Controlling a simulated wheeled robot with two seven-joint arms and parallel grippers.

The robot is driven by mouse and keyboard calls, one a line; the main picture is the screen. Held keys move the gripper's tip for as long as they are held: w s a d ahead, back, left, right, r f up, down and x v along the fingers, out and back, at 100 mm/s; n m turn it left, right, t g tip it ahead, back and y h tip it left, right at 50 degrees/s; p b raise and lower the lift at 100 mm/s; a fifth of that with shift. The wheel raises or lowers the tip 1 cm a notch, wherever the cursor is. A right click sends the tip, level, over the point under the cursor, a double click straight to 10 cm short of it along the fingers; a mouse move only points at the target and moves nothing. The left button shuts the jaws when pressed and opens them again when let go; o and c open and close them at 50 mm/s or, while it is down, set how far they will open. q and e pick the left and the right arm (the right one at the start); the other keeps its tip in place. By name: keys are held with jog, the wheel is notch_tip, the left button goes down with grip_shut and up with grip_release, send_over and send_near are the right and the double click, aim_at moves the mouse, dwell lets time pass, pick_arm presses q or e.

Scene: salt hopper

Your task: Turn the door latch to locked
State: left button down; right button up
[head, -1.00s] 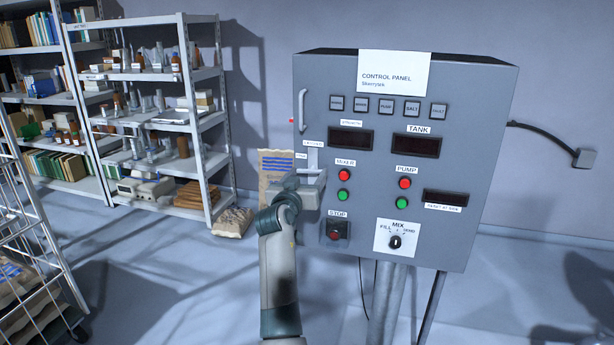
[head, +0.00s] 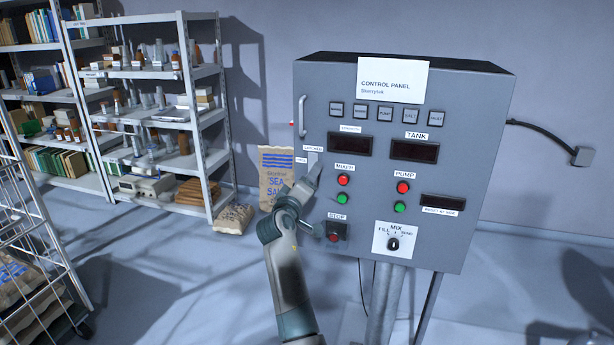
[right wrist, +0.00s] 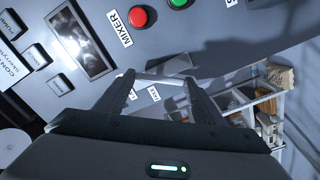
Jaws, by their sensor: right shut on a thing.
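The grey control panel (head: 455,105) stands ahead in the head view, with its door front facing me. The door latch (head: 313,160) is at the door's left side, beside small white labels, and my right gripper partly hides it. My right gripper (head: 306,184) is at the latch, its wrist bent up and to the right. In the right wrist view my gripper (right wrist: 159,82) has its two fingers on either side of the pale latch bar (right wrist: 160,79), shut on it. I cannot read the latch labels clearly. My left gripper is not in view.
A red mixer button (head: 343,180) and a stop button (head: 335,233) sit close right of my gripper. A door handle (head: 302,116) is above. A salt sack (head: 276,170) stands behind left, near shelving (head: 215,150). A wire cart (head: 40,235) is at far left.

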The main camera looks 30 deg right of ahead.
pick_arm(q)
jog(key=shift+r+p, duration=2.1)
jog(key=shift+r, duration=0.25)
pick_arm(e)
jog(key=shift+r+n, duration=0.1)
jog(key=shift+n, duration=3.3)
jog(key=o, duration=1.1)
jog(key=shift+c, duration=0.2)
